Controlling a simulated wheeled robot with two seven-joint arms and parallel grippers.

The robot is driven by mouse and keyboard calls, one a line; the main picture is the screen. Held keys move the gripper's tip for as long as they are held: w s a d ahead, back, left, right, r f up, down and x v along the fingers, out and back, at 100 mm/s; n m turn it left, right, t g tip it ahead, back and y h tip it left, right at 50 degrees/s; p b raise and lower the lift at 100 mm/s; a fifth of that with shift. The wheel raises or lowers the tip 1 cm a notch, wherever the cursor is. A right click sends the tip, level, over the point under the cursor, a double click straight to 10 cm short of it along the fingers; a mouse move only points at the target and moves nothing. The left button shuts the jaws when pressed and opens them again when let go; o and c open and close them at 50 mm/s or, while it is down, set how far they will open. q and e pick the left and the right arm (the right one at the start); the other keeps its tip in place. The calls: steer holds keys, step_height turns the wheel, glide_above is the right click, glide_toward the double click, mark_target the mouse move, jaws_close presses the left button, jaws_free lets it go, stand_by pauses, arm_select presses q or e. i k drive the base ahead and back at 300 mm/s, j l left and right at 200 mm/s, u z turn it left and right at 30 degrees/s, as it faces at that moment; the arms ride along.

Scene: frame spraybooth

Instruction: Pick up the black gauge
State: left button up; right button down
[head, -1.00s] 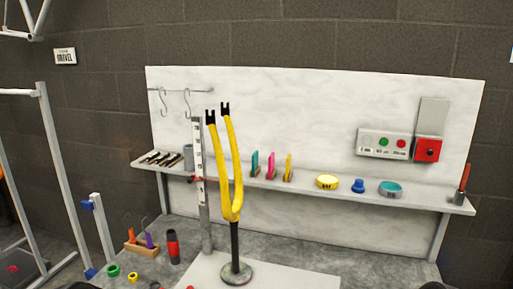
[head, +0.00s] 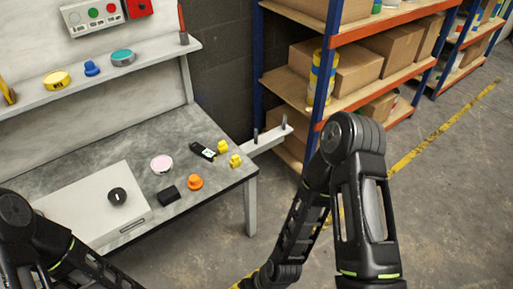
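The black gauge (head: 203,151) lies on the grey worktop near its right end, a small black handheld body with a light face patch. It is next to two small yellow pieces (head: 223,146). Neither gripper shows in the head view. Only links of my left arm at the lower left and of my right arm at the right are visible, both apart from the gauge in the picture.
A black block (head: 168,196), an orange knob (head: 195,182), a pink-topped disc (head: 162,164) and a white board (head: 85,215) bearing a black round piece (head: 117,197) share the worktop (head: 150,130). Loaded shelving (head: 345,38) stands at the right.

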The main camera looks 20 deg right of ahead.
mark_target(205, 153)
steer(key=z, duration=0.15)
steer(key=i+l, duration=0.15)
steer(key=l, duration=0.2)
steer(key=i+l, duration=0.35)
steer(key=l, duration=0.3)
steer(key=i+l+u, duration=0.1)
steer(key=l, duration=0.2)
steer(key=i+l, duration=0.4)
steer(key=l, duration=0.3)
